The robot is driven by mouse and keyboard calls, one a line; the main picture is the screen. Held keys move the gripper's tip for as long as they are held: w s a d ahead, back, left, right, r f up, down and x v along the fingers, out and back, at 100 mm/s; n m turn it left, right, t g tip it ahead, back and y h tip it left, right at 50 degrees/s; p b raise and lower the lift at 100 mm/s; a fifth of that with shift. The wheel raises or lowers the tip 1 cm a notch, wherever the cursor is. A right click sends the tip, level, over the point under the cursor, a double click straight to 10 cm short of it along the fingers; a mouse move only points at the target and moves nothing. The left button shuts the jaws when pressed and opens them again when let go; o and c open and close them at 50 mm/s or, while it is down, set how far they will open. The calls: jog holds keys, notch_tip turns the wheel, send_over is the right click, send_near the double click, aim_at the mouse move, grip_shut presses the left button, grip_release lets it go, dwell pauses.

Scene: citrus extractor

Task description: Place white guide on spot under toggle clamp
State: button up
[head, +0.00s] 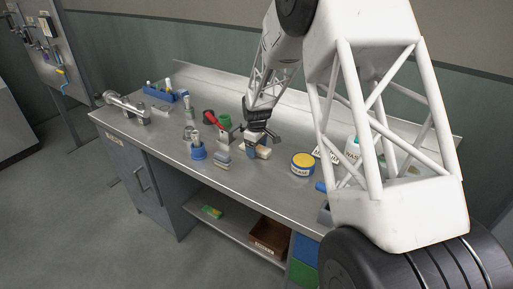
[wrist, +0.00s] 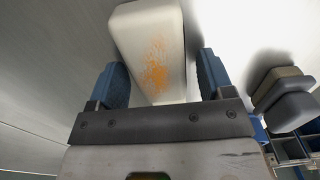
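A white block with an orange stain, which looks like the white guide (wrist: 150,45), lies on the metal bench. In the head view it shows as a pale block (head: 264,152) beside my fingers. My gripper (wrist: 165,85) is open, with one blue finger on each side of the block's near end. A gap shows between the block and the right finger; whether the left finger touches it I cannot tell. In the head view my gripper (head: 257,146) is low over the bench. A red-handled device (head: 210,117), possibly the toggle clamp, stands left of my gripper; its spot is not discernible.
A green part (head: 224,122) stands beside the red handle. A blue-based holder (head: 198,152) and a small grey-and-tan block (head: 223,158) are left of my gripper. A yellow-lidded tub (head: 303,162) is to the right. A blue tray (head: 166,92) stands at the back left.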

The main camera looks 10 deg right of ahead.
jog(key=shift+r, duration=0.1)
notch_tip(320, 180, up, 12)
dwell(0.9)
dwell(0.4)
jog(key=shift+r, duration=0.1)
jog(key=s+r+m, duration=0.2)
jog(key=s+r, duration=0.3)
jog(key=s, duration=0.3)
jog(key=s+r+m+t, duration=0.1)
jog(key=s+r, duration=0.3)
jog(key=s, duration=0.4)
jog(key=s+r+m, duration=0.2)
jog(key=s+r, duration=0.3)
jog(key=s, duration=0.4)
jog(key=s+f+m+t, duration=0.1)
jog(key=s+m, duration=0.3)
jog(key=s, duration=1.9)
jog(key=shift+s+t, duration=0.3)
